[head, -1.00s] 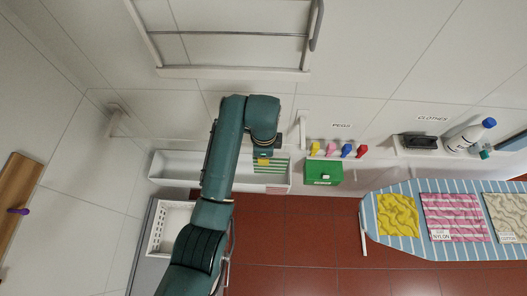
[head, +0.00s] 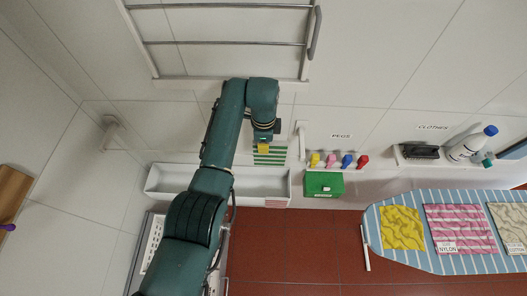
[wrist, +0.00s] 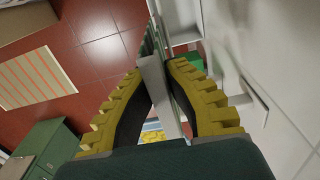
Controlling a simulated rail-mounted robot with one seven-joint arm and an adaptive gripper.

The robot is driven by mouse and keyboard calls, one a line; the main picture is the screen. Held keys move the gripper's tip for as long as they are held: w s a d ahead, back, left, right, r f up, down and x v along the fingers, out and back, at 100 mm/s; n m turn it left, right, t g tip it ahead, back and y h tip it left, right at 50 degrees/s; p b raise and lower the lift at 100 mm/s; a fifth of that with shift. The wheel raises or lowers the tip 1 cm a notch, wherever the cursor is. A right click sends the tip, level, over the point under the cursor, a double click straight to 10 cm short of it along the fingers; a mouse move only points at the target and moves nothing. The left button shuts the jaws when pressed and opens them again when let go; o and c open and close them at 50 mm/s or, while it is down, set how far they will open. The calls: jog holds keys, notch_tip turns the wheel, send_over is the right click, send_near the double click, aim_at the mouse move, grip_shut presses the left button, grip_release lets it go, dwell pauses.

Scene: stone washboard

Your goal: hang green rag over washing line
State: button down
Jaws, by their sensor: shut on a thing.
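The green-and-white striped rag (head: 269,155) hangs below my gripper (head: 264,146) in the head view, in front of the wall above the white trough. My gripper is shut on its upper edge. In the wrist view, the yellow-and-black fingers (wrist: 158,82) close on a thin pale strip with green along it (wrist: 153,48), seen nearly edge-on. The metal bars of the wall rack (head: 225,43), which look like the washing line, run across the top of the head view, above my gripper. The rag is apart from them.
The white trough (head: 165,182) lies under the rag. Right of it are a green box (head: 323,184) and a shelf with several coloured pegs (head: 331,161). Farther right are a bottle (head: 466,148) and an ironing board (head: 400,258) with cloths.

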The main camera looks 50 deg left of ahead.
jog(key=shift+w+a+f+b, duration=0.15)
jog(key=shift+w+a+b, duration=0.25)
jog(key=shift+b, duration=0.7)
jog(key=shift+f, duration=0.15)
jog(key=shift+f+b, duration=0.55)
jog(key=shift+f, duration=0.1)
jog(key=shift+f, duration=0.1)
jog(key=shift+f+b, duration=2.95)
jog(key=shift+f, duration=1.1)
jog(key=c, duration=1.2)
grip_release()
jog(key=shift+o, duration=0.2)
